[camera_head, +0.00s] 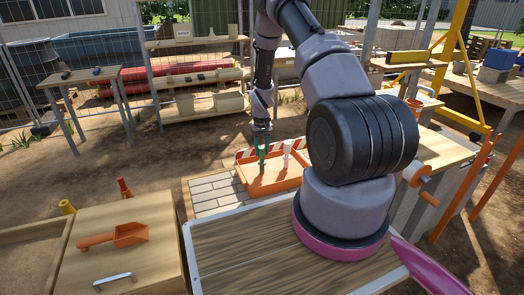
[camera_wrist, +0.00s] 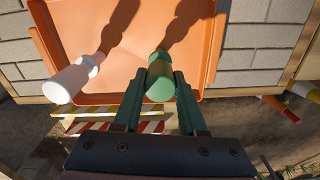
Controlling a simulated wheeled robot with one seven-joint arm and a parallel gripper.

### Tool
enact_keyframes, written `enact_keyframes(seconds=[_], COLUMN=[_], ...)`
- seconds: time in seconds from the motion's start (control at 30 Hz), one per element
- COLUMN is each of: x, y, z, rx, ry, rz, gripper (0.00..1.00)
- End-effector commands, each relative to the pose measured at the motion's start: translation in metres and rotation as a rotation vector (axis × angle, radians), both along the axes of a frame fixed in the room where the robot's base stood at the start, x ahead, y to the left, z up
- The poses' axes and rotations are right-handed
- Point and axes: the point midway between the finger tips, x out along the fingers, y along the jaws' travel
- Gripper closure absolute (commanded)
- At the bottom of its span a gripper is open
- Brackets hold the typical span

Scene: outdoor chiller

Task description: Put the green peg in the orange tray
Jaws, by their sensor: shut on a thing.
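The green peg (camera_head: 263,154) is upright over the floor of the orange tray (camera_head: 262,187), inside its rim. In the wrist view, the peg (camera_wrist: 160,86) sits between the two fingers of my gripper (camera_wrist: 160,97), which is shut on it. Its lower end is close to the tray floor (camera_wrist: 125,72), and its shadow starts beside that end. I cannot tell whether it touches the floor. My gripper also shows in the head view (camera_head: 262,139), above the tray.
A white peg (camera_wrist: 70,84) stands in the tray, left of the green peg in the wrist view. A red-and-white striped barrier (camera_head: 243,155) runs behind the tray. Pale bricks (camera_head: 215,190) lie left of it. An orange scoop (camera_head: 122,236) lies on a wooden box.

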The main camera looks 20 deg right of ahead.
Motion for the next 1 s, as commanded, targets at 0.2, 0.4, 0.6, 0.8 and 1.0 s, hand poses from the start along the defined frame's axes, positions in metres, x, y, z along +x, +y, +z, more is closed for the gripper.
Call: enact_keyframes(seconds=[0.2,0.4,0.6,0.8,1.0], x=[0.000,0.000,0.000,0.000,0.001], y=[0.000,0.000,0.000,0.000,0.000], z=[-0.003,-0.003,0.000,0.027,0.072], rx=[0.000,0.000,0.000,0.000,0.000], ry=[0.001,0.001,0.000,-0.002,-0.003], rz=[0.000,0.000,0.000,-0.001,0.000], gripper=[0.44,0.29,0.29,0.29,0.29])
